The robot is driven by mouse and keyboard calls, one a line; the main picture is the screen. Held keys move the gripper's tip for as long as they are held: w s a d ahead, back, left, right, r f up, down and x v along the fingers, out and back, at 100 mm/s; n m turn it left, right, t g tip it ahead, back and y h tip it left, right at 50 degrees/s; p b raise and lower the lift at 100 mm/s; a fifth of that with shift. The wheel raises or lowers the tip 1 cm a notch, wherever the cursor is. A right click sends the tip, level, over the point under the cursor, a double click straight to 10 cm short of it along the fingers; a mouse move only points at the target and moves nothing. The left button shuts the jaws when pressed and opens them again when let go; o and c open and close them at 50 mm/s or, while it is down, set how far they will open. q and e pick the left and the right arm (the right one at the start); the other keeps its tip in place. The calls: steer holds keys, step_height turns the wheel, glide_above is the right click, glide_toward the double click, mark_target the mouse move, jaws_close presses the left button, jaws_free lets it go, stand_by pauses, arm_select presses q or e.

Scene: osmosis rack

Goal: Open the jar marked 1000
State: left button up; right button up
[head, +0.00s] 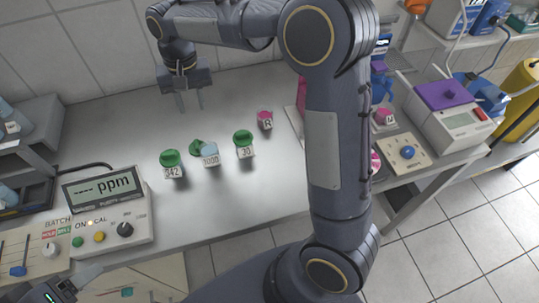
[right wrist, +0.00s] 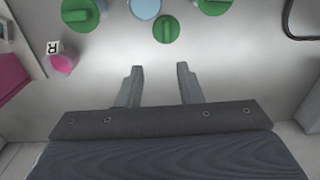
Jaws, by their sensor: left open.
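The jar marked 1000 (head: 210,152) stands on the bench between the jars marked 342 and 30. Its pale blue top is uncovered, also in the right wrist view (right wrist: 145,8). A green lid (head: 196,147) lies beside it, on the back left side; it also shows in the right wrist view (right wrist: 167,29), apart from my fingers. My right gripper (head: 188,104) is open and empty, behind the jars near the wall. Its two fingers are spread in the right wrist view (right wrist: 158,85). My left gripper (head: 62,291) is at the lower left edge, mostly cut off, away from the jars.
Green-lidded jars marked 342 (head: 172,165) and 30 (head: 244,145) flank the jar. A pink jar marked R (head: 265,119) stands further right. A ppm meter (head: 100,190) is at the left. My right arm hides part of the bench's right side. The bench front is clear.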

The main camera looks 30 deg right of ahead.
steer(key=s+d+r+t+y, duration=0.15)
steer(key=s+d, duration=0.25)
steer(key=s, duration=0.4)
steer(key=s+d+r+t+y, duration=0.1)
steer(key=s+d+r, duration=0.25)
steer(key=s, duration=0.35)
steer(key=s+f+n+t, duration=0.1)
steer(key=s+f+t, duration=0.2)
steer(key=s, duration=1)
steer(key=shift+f+y, duration=0.35)
steer(key=shift+f, duration=0.6)
